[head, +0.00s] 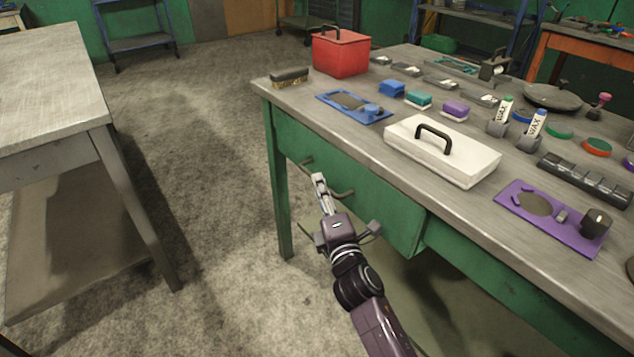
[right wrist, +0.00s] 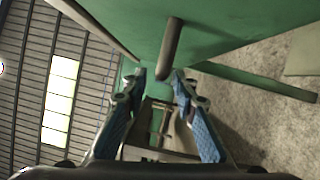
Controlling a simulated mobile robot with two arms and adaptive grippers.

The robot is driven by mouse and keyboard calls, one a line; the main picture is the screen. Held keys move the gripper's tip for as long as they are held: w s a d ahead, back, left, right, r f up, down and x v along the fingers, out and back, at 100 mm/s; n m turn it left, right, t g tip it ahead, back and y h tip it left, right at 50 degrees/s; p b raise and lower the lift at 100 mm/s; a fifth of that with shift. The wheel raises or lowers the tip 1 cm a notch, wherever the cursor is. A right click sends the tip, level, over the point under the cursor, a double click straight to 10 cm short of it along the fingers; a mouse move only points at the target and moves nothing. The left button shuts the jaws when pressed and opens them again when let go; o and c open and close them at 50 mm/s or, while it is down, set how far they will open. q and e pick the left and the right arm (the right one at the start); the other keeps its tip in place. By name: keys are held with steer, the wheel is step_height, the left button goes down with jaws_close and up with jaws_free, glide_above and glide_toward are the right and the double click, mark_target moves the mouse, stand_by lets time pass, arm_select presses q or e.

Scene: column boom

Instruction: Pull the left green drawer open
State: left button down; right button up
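The green drawer (head: 393,222) is set under the left part of the workbench top. In the right wrist view the handle (right wrist: 172,45) points down toward the gap between the blue-padded fingertips (right wrist: 161,78). The fingers are apart, with the handle's end near or between their tips; I cannot tell whether they touch it. My left gripper is out of view.
The workbench top (head: 290,92) holds a red box (head: 341,54), a white lidded case (head: 442,151), a blue tray (head: 354,107) and a purple tray (head: 549,218). Another table (head: 48,85) stands at left. Open concrete floor (head: 210,150) lies between the two.

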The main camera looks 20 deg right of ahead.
steer(key=shift+w, duration=1.65)
steer(key=shift+r, duration=0.1)
jaws_close()
